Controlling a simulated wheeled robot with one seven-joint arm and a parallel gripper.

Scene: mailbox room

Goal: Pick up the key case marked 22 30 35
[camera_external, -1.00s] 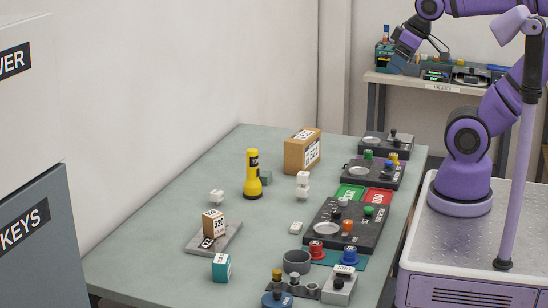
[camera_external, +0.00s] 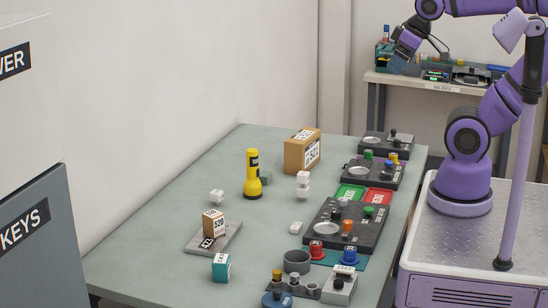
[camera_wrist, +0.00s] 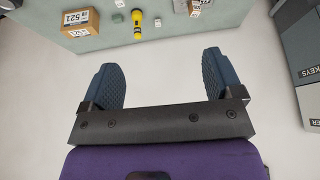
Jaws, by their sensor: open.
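I cannot read the marking 22 30 35 on anything, so I cannot tell which thing is the key case. Small labelled pieces on the table include a teal box (camera_external: 221,268) near the front and a grey box (camera_external: 340,287) at the front right. A small green box (camera_external: 265,178) stands partly behind the yellow flashlight (camera_external: 252,175). My gripper (camera_wrist: 160,82) is open and empty in the wrist view. In the external view my gripper (camera_external: 397,66) is high at the back right, apart from the table's things.
The table (camera_external: 165,225) has bare room at left. A brown carton (camera_external: 302,152), a small carton (camera_external: 213,222) on a grey slab, white cubes (camera_external: 303,184) and black panels (camera_external: 346,227) stand on it. A grey KEYS cabinet (camera_external: 35,240) is at front left.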

